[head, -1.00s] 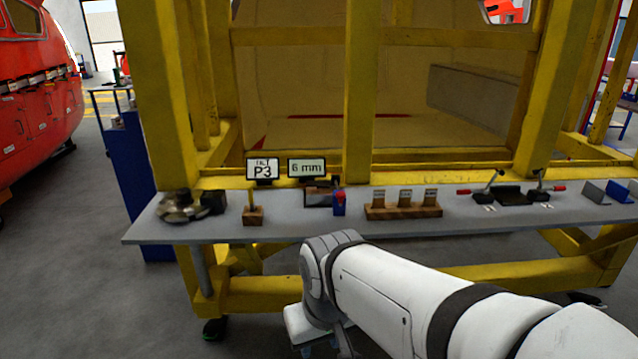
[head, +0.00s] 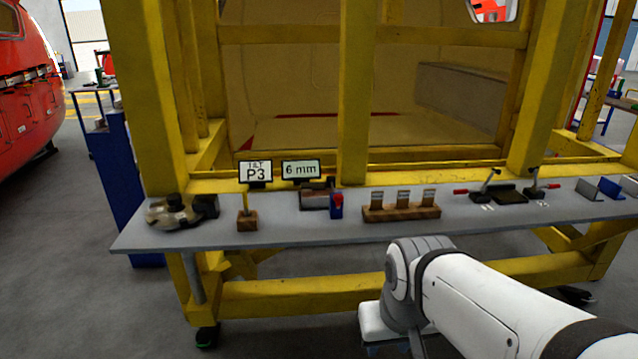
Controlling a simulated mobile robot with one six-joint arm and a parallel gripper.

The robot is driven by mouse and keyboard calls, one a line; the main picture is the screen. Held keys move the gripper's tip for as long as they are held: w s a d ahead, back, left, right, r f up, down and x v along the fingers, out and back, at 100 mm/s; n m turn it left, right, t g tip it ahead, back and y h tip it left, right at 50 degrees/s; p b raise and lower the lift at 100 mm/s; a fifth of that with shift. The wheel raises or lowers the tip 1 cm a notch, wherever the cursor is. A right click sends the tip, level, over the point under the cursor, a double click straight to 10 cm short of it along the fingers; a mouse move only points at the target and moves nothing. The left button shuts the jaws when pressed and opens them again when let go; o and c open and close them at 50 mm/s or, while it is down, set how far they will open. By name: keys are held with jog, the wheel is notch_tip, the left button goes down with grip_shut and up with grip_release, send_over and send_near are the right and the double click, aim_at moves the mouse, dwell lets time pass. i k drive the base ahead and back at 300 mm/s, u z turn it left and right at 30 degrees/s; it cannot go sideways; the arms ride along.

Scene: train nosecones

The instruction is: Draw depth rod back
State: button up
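A grey bench shelf (head: 290,236) runs along the front of the yellow frame. On it, a thin yellow upright rod (head: 245,200) stands in a small wooden block (head: 247,221). Right of that sits a dark grey block (head: 314,199) with a blue and red piece (head: 336,204) at its right end. I cannot tell which of these is the depth rod.
A round metal part (head: 172,213) lies at the shelf's left end. Red-tipped lever clamps (head: 488,184) and blue brackets (head: 588,188) are to the right. Yellow posts (head: 359,90) rise behind. Floor at left is open.

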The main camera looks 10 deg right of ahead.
aim_at(338, 197)
jog(key=u, duration=0.05)
jog(key=i, duration=1)
jog(key=z, duration=0.05)
